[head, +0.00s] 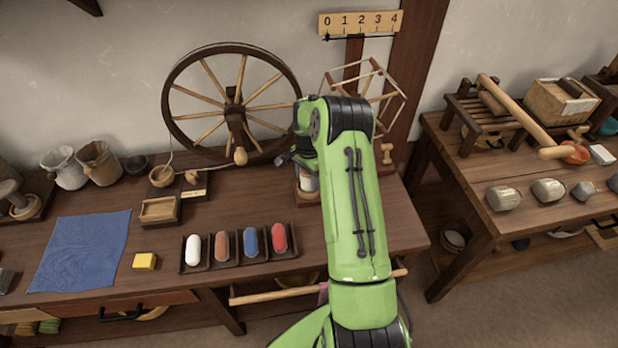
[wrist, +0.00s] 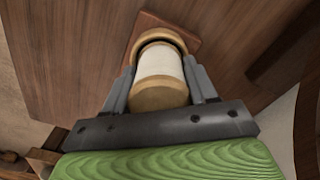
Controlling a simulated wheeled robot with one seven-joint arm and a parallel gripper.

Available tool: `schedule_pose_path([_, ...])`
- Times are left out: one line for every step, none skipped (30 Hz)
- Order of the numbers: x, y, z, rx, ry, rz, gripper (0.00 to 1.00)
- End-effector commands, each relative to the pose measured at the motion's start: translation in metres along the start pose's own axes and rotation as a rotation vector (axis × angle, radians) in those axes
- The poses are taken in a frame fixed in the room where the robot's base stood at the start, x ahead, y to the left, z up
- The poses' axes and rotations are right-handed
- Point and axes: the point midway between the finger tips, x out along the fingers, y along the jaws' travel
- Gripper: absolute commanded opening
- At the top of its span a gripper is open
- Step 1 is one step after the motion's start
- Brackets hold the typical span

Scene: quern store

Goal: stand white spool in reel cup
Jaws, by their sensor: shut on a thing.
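My gripper (wrist: 158,77) is shut on the white spool (wrist: 160,64), with one finger on each side. The spool has a white winding and a pale wooden end facing the wrist camera. Its far end is at the round wooden rim of the reel cup (wrist: 147,36), which has a square wooden base on the table. I cannot tell whether the spool rests on the cup's floor. In the head view my gripper (head: 297,160) is at the table's right part, partly hidden by my arm. The spool's white side (head: 309,182) shows below it, above a brown block.
A tray (head: 240,264) holds white, brown, blue and red rounded pieces left of my arm. A spinning wheel (head: 233,103) and a wooden reel frame (head: 392,97) stand behind. A blue cloth (head: 82,251) and yellow block (head: 144,261) lie left. A second table (head: 455,165) stands right.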

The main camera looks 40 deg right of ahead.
Motion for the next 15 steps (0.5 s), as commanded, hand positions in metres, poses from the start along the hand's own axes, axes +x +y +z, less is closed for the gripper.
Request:
schedule_pose_path([-0.0002,0.0000,-0.0001,0.000,0.000,0.000,0.21])
schedule_pose_path([0.0008,0.0001,-0.0001,0.000,0.000,0.000,0.21])
schedule_pose_path([0.0025,0.0001,-0.0001,0.000,0.000,0.000,0.21])
schedule_pose_path([0.0035,0.0001,-0.0001,0.000,0.000,0.000,0.21])
schedule_pose_path([0.0045,0.0001,-0.0001,0.000,0.000,0.000,0.21])
schedule_pose_path([0.0057,0.0001,-0.0001,0.000,0.000,0.000,0.21])
schedule_pose_path([0.0066,0.0001,-0.0001,0.000,0.000,0.000,0.21])
schedule_pose_path([0.0069,0.0001,-0.0001,0.000,0.000,0.000,0.58])
schedule_pose_path([0.0061,0.0001,-0.0001,0.000,0.000,0.000,0.64])
schedule_pose_path([0.0059,0.0002,-0.0001,0.000,0.000,0.000,0.69])
schedule_pose_path([0.0058,0.0001,0.0000,0.000,0.000,0.000,0.73])
schedule_pose_path([0.0058,0.0002,0.0000,0.000,0.000,0.001,0.79])
schedule_pose_path([0.0057,0.0002,0.0000,0.000,0.000,0.001,0.82])
schedule_pose_path([0.0057,0.0002,-0.0001,0.000,0.000,0.001,0.82])
schedule_pose_path([0.0056,0.0002,0.0000,0.000,0.000,0.001,0.82])
